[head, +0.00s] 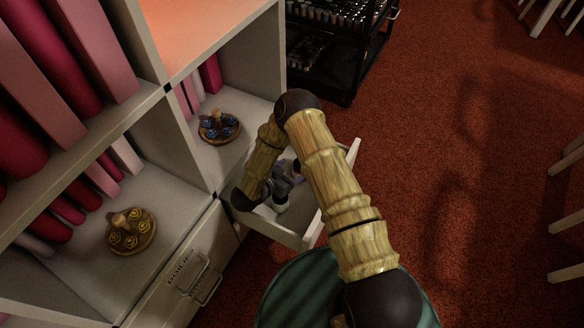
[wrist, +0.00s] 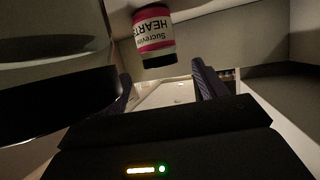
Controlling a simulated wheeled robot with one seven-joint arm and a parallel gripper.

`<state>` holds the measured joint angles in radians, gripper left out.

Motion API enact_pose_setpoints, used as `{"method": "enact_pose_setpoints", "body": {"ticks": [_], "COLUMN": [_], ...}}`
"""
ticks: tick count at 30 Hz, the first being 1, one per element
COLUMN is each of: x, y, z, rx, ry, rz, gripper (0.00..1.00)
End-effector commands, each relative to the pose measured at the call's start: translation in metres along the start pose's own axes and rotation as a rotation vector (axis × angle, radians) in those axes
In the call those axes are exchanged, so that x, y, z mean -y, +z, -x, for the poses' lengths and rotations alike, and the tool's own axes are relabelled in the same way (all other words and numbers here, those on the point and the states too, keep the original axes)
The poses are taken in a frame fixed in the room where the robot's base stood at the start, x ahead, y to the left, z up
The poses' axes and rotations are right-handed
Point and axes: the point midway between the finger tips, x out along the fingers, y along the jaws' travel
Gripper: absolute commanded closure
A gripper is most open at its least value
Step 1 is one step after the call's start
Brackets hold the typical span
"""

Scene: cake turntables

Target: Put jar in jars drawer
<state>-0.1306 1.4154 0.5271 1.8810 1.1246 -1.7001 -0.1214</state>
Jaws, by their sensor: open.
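In the wrist view a jar (wrist: 154,38) has a pink and white label with dark lettering and a black end towards my gripper. My gripper (wrist: 162,76) is open, its two purple-grey fingers apart, with the jar just beyond the fingertips and not clasped. In the head view my gripper (head: 290,180) is low inside an open white drawer (head: 284,233), partly hidden by my arm. I cannot make out the jar clearly there. Whether it rests on the drawer floor cannot be told.
A shelf unit holds pink and red books (head: 65,50) and two turntables, one with blue swirls (head: 219,127) and one with yellow (head: 130,231). A closed, labelled drawer (head: 170,290) with a handle is at lower left. A black cart (head: 330,50) stands behind.

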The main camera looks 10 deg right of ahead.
Motion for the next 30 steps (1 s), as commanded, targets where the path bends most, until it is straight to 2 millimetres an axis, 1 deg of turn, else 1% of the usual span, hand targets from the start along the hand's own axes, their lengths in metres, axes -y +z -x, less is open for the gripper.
{"method": "enact_pose_setpoints", "body": {"ticks": [11,14,16,20,24,27,30], "x": [0.0,0.004,0.009,0.028,0.051,0.061,0.066], "y": [0.0,-0.004,-0.011,-0.032,-0.064,-0.087,-0.106], "z": [-0.001,-0.001,-0.003,-0.005,-0.003,0.004,0.011], "rx": [0.001,0.008,0.022,0.073,0.154,0.214,0.267], "ry": [-0.001,-0.015,-0.042,-0.134,-0.272,-0.365,-0.441], "rz": [0.0,-0.006,-0.015,-0.036,-0.042,-0.027,-0.001], "gripper": [0.29,0.29,0.29,0.29,0.29,0.29,0.29]}}
